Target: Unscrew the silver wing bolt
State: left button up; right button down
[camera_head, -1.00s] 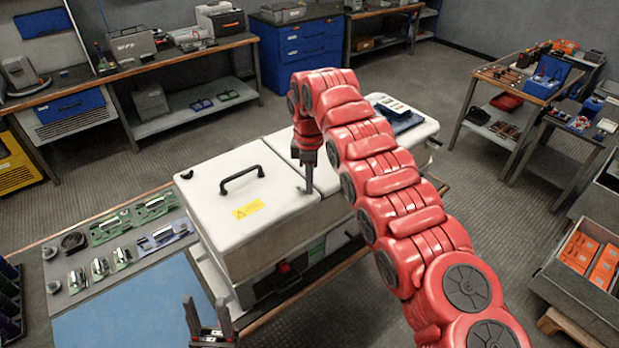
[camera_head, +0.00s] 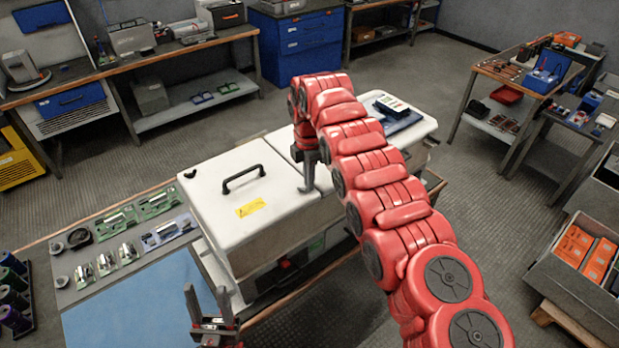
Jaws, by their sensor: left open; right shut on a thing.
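The white cabinet lid (camera_head: 225,214) with a black handle (camera_head: 243,178) and a yellow warning label fills the middle. My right gripper (camera_head: 307,188), at the end of the red arm, points down at the lid's right edge. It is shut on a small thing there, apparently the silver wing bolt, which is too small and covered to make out. Whether the bolt is still seated cannot be told. My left gripper (camera_head: 206,304) is open and empty, fingers up, at the bottom in front of the cabinet.
A blue mat (camera_head: 135,300) and a grey board with several components (camera_head: 103,265) lie left of the cabinet. A dark blue tray (camera_head: 398,120) lies on the cabinet's far part. Benches stand behind and right. An open crate (camera_head: 575,262) stands at the right.

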jog(key=shift+s+a+f, duration=0.15)
jog(key=shift+s+f, duration=0.1)
jog(key=shift+f, duration=0.05)
jog(key=c, duration=1)
grip_release()
jog(key=shift+c, duration=0.2)
jog(key=shift+r, duration=0.15)
jog(key=shift+w+a, duration=0.1)
jog(key=shift+w, duration=0.1)
jog(key=shift+r, duration=0.1)
